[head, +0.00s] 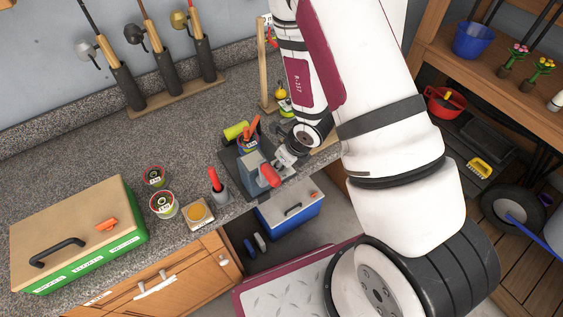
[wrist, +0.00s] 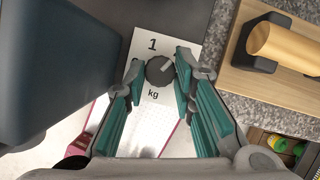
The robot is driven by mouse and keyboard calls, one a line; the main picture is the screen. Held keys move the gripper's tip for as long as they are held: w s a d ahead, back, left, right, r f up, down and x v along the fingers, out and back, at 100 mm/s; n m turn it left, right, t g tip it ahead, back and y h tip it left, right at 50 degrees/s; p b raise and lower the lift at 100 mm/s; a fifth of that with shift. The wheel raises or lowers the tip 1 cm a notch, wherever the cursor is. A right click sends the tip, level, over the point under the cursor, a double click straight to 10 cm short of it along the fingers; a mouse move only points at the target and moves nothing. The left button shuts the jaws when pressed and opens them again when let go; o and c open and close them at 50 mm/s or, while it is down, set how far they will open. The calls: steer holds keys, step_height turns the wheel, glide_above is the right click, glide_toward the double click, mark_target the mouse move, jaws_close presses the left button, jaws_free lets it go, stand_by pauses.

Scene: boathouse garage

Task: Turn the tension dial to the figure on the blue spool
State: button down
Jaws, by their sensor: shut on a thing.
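In the wrist view, a dark round dial (wrist: 160,70) sits on a white plate (wrist: 150,42) marked "1" above and "kg" below. Its pale pointer mark leans to the upper right. My gripper (wrist: 159,72) has a fingertip on each side of the dial and is shut on it; the fingers hide parts of the plate. In the head view, my gripper (head: 287,157) is at the grey-blue machine with a red handle (head: 268,175).
Two labelled spools (head: 154,177) (head: 163,206), an orange-topped dish (head: 198,213) and a red-handled tool (head: 215,185) stand left on the counter. A green box with a wooden lid (head: 130,212) is further left. A wooden block with a cylinder (wrist: 275,50) is close right of my gripper.

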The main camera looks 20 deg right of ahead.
steer(key=c, duration=1.3)
jaws_free()
steer(key=shift+c, duration=0.2)
steer(key=v, duration=0.7)
steer(key=shift+r, duration=0.25)
steer(key=shift+s, duration=0.1)
